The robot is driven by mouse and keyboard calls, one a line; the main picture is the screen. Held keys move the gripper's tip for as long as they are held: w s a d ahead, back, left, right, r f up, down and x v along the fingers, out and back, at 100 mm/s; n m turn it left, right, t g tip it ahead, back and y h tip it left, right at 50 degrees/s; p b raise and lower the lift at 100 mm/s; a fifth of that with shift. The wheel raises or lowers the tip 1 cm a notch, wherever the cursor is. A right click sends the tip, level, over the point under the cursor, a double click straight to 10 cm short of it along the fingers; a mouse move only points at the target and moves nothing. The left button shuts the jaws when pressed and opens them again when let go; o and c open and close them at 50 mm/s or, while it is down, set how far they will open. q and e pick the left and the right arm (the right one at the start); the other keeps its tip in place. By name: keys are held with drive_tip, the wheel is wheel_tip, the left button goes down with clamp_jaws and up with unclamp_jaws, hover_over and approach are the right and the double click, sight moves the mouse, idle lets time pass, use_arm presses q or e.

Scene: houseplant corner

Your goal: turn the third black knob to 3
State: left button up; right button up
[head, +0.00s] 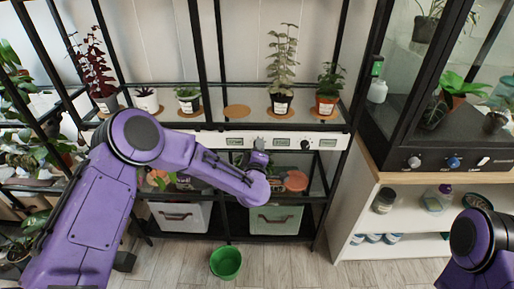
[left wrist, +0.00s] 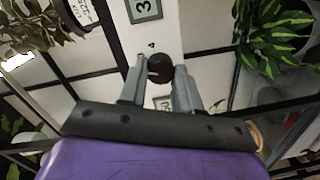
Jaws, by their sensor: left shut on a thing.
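The white control strip (head: 215,140) runs along the front of the plant shelf, with small grey-green displays and black knobs. My left gripper (head: 258,158) reaches it from below. In the left wrist view, my left gripper (left wrist: 160,72) is shut on a round black knob (left wrist: 160,66), one finger on each side. A small mark like a 4 is printed beside this knob. A display (left wrist: 145,9) near it shows a 3. Another black knob (head: 305,144) is free to the right. My arm hides the strip's left part. My right gripper is out of view; only its arm shows.
Potted plants stand on the shelf above the strip, including a tall pale plant (head: 282,70). Storage bins (head: 275,220) stand below. A green bucket (head: 226,263) is on the floor. A glass cabinet with its own knobs (head: 453,162) stands at the right.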

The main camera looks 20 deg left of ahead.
use_arm(q)
drive_tip(key=shift+m+p, duration=0.35)
drive_tip(key=shift+m, duration=1.45)
drive_tip(key=shift+f, duration=0.1)
drive_tip(key=o, duration=1.1)
drive_tip(key=shift+c, duration=0.2)
drive_tip(key=b+v, duration=0.1)
drive_tip(key=v, duration=0.9)
drive_tip(key=shift+s+d, duration=0.25)
drive_tip(key=shift+s, duration=0.05)
